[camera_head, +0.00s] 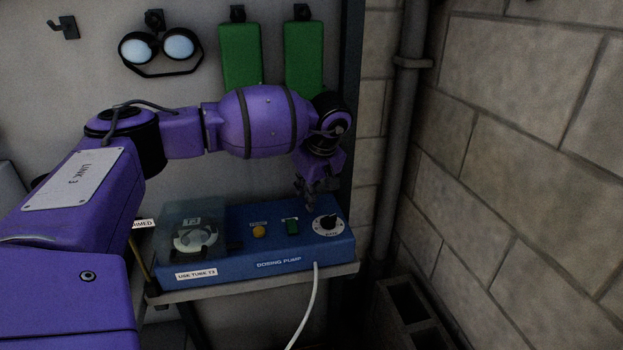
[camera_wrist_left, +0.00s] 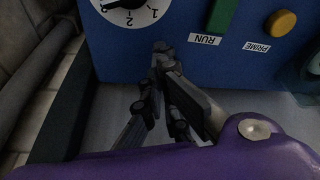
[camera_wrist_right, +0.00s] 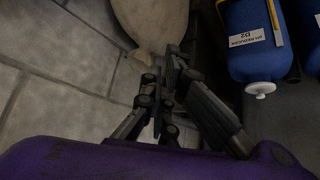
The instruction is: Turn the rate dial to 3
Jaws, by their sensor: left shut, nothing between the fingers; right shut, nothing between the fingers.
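The rate dial (camera_head: 327,225) is a black knob on a white round scale at the right end of the blue dosing pump (camera_head: 240,262). In the left wrist view the dial (camera_wrist_left: 128,12) is cut by the top edge, upside down, with 1 and 2 readable; I cannot tell where its pointer stands. My left gripper (camera_head: 311,203) is shut and empty, just above and left of the dial in the head view. In its wrist view the fingertips (camera_wrist_left: 162,48) are apart from the dial. My right gripper (camera_wrist_right: 170,58) is shut and empty, away from the pump.
The pump has a green RUN switch (camera_head: 292,226), an orange PRIME button (camera_head: 259,231) and a clear-covered pump head (camera_head: 194,238). It sits on a narrow shelf (camera_head: 255,286) with a white tube hanging down. A pipe (camera_head: 398,130) and block wall stand to the right. A blue bottle (camera_wrist_right: 250,45) shows in the right wrist view.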

